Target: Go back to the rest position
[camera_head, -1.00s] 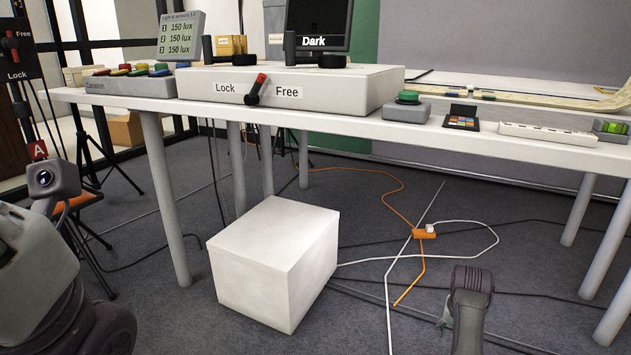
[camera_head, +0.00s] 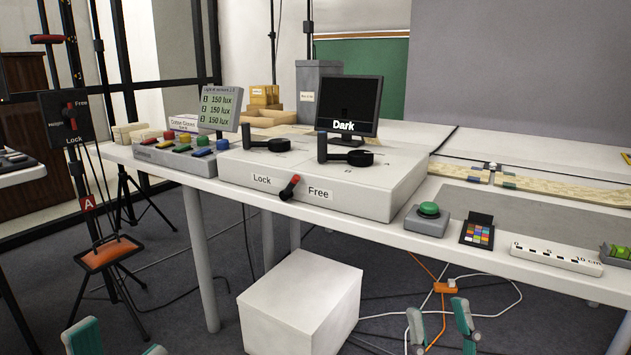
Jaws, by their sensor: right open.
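My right gripper (camera_head: 440,322) shows at the bottom, right of centre. My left gripper (camera_head: 118,345) shows only in part at the bottom left edge. Two teal finger parts stand apart there, and the rest is cut off by the frame. Both are low, in front of the table (camera_head: 390,236), and I see neither touching anything.
A white box (camera_head: 300,300) stands on the floor under the table. An orange socket (camera_head: 445,288) with cables lies to its right. A tripod with an orange tray (camera_head: 110,254) stands at the left. The table bears a Lock/Free console (camera_head: 330,185), a monitor (camera_head: 349,103) and a green button (camera_head: 429,209).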

